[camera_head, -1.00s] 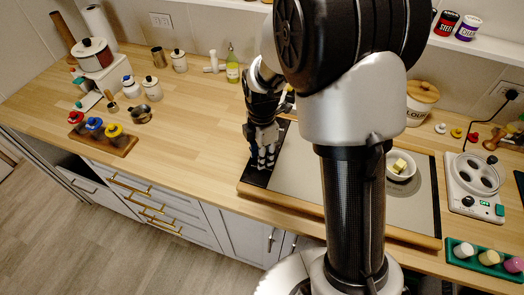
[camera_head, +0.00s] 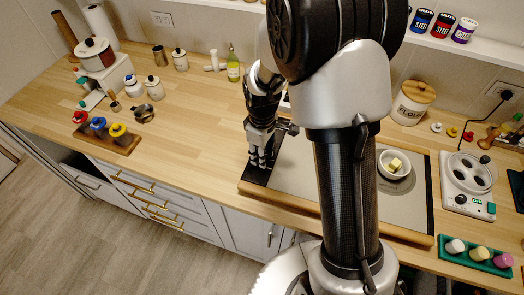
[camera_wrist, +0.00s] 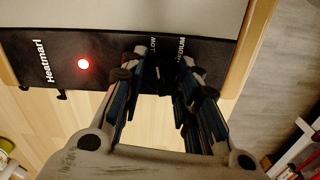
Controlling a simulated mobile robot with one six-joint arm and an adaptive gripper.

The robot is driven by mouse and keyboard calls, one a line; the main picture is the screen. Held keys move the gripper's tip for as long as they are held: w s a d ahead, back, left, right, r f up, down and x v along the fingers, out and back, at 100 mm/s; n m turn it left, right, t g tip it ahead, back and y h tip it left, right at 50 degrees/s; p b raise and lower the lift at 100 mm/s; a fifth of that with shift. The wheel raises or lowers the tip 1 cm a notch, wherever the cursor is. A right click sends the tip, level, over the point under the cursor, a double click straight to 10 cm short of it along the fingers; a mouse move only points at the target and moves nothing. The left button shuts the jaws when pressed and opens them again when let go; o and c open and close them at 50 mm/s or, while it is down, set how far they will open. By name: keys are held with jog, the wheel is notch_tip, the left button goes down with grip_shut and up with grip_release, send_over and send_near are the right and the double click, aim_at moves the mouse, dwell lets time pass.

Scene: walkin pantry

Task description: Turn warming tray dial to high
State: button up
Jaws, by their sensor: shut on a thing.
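The warming tray (camera_head: 300,178) is a wide, pale plate in a wooden frame on the counter, with a black control panel at its left end. In the wrist view the black panel (camera_wrist: 112,58) carries a lit red light (camera_wrist: 84,64), a brand label and the words LOW and MEDIUM. My gripper (camera_head: 258,162) points down over that panel; in the wrist view the gripper (camera_wrist: 165,78) has its fingers closed around the small dark dial (camera_wrist: 164,74). The fingers and the dark panel hide most of the dial, so its pointer cannot be read. No HIGH label shows.
A white bowl with yellow pieces (camera_head: 393,165) stands on the tray's right part. A flour canister (camera_head: 411,106) is behind it. A white hotplate-like appliance (camera_head: 468,180) and a green tray of cups (camera_head: 476,262) are to the right.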

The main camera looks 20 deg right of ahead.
jog(key=m+p, duration=0.1)
jog(key=m, duration=0.6)
jog(key=m+p, duration=0.1)
jog(key=m, duration=0.5)
jog(key=shift+m, duration=0.4)
jog(key=m, duration=0.6)
jog(key=shift+p, duration=0.35)
jog(key=m, duration=0.6)
jog(key=shift+m, duration=0.4)
jog(key=o, duration=1.1)
jog(key=shift+r, duration=0.1)
